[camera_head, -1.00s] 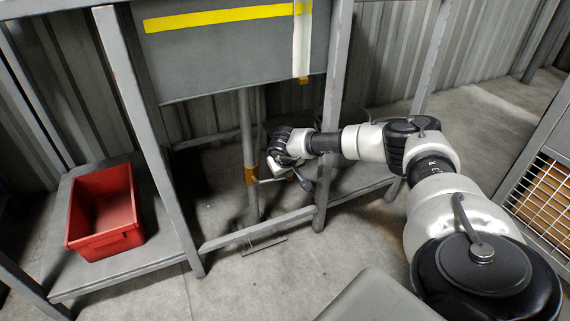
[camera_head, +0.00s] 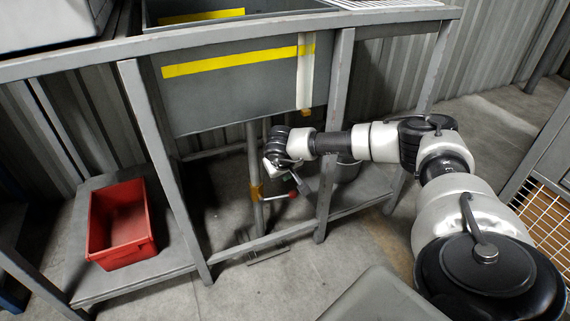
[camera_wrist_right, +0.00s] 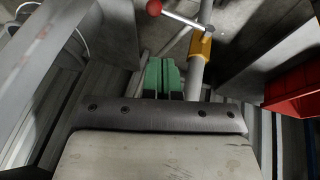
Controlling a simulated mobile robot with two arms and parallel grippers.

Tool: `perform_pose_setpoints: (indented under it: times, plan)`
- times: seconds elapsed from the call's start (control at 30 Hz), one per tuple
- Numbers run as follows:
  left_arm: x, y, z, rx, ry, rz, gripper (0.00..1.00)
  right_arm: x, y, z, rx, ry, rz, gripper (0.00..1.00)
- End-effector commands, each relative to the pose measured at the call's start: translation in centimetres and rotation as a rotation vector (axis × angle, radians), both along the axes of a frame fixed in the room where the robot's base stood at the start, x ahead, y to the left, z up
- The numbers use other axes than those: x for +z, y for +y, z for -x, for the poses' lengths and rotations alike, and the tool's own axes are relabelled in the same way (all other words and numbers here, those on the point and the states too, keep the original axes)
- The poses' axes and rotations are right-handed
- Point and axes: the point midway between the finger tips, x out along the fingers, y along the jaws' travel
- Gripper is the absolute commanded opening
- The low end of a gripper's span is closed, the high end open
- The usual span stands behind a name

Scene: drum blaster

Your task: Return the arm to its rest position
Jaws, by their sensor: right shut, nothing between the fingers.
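My right arm reaches in from the right in the head view, its gripper (camera_head: 277,167) beside a vertical grey pipe under the grey tank. In the right wrist view the green fingertips of the right gripper (camera_wrist_right: 162,78) are together, with nothing between them. A lever with a red ball knob (camera_head: 293,195) sticks out from a yellow collar (camera_head: 256,192) on the pipe. The knob (camera_wrist_right: 154,7) and collar (camera_wrist_right: 200,45) show beyond the fingertips in the wrist view, apart from them. My left gripper is in neither view.
The grey tank (camera_head: 225,105) with yellow stripes hangs in a metal frame, with a leg (camera_head: 335,130) close to my right forearm. A red bin (camera_head: 122,225) stands on a low shelf at left. A wire-mesh rack (camera_head: 548,205) is at right. Concrete floor lies in front.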

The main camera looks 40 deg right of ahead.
Motion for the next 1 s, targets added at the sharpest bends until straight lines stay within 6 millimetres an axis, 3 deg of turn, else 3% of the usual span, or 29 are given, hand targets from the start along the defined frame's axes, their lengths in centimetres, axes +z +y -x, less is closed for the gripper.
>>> perform_pose_setpoints:
  times: [0.33,0.47,0.57,0.77,0.87,1.0]
  plan:
    - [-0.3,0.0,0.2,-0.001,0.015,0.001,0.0,0.8,0.3,0.3,-0.001,0.0,-0.003,0.0]
    - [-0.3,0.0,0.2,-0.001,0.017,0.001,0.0,-0.1,2.6,0.7,-0.016,0.012,-0.068,0.0]
    - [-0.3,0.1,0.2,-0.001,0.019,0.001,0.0,-1.7,6.9,1.7,-0.057,0.043,-0.201,0.0]
    - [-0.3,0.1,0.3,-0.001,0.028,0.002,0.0,-4.0,19.3,6.2,-0.228,0.203,-0.577,0.0]
    - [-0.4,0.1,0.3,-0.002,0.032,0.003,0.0,-4.0,25.4,9.3,-0.338,0.332,-0.759,0.0]
    - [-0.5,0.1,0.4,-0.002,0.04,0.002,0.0,-2.1,33.3,14.1,-0.523,0.572,-0.991,0.0]
